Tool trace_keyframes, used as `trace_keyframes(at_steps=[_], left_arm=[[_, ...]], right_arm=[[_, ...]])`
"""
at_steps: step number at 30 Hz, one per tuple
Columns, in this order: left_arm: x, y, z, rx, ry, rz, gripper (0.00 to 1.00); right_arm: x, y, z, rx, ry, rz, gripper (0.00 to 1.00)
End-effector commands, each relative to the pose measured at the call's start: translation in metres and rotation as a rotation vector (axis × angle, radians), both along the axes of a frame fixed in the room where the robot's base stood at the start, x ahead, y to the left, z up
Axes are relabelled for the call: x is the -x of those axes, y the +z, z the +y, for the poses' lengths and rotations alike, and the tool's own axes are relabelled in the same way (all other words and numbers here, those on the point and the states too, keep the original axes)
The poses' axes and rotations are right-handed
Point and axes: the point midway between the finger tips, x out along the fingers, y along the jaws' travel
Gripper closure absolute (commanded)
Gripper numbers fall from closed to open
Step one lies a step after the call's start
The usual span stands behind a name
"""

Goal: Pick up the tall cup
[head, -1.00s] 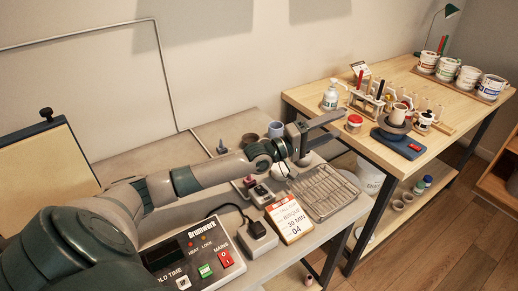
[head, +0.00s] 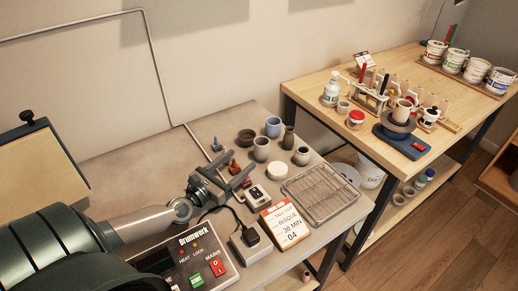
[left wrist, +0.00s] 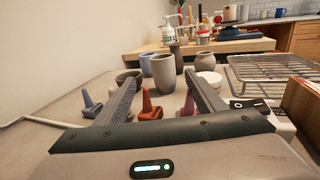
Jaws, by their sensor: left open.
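The tall cup appears to be the plain grey cup (head: 261,149) standing upright among other pots on the grey table. In the left wrist view the tall cup (left wrist: 164,74) is near the middle, between and beyond the fingertips. My left gripper (head: 242,162) is open and empty, low over the table, with its fingers pointing toward the pots. It is apart from the cup. My right gripper is not in view.
A blue cup (head: 273,127), dark bowl (head: 246,138), narrow dark cup (head: 289,138) and small pale cup (head: 301,155) stand around it. Small cones (left wrist: 152,107) lie between my fingers and beside them.

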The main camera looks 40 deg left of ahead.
Motion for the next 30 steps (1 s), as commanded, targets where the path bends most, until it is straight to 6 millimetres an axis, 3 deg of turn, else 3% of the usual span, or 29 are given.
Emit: trace_keyframes(at_steps=[14, 30], left_arm=[[-0.006, 0.001, 0.000, 0.001, 0.000, -0.001, 0.37], [-0.062, 0.001, -0.005, 0.000, 0.000, -0.002, 0.37]], right_arm=[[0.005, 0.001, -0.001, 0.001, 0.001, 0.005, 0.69], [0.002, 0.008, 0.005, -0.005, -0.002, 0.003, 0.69]])
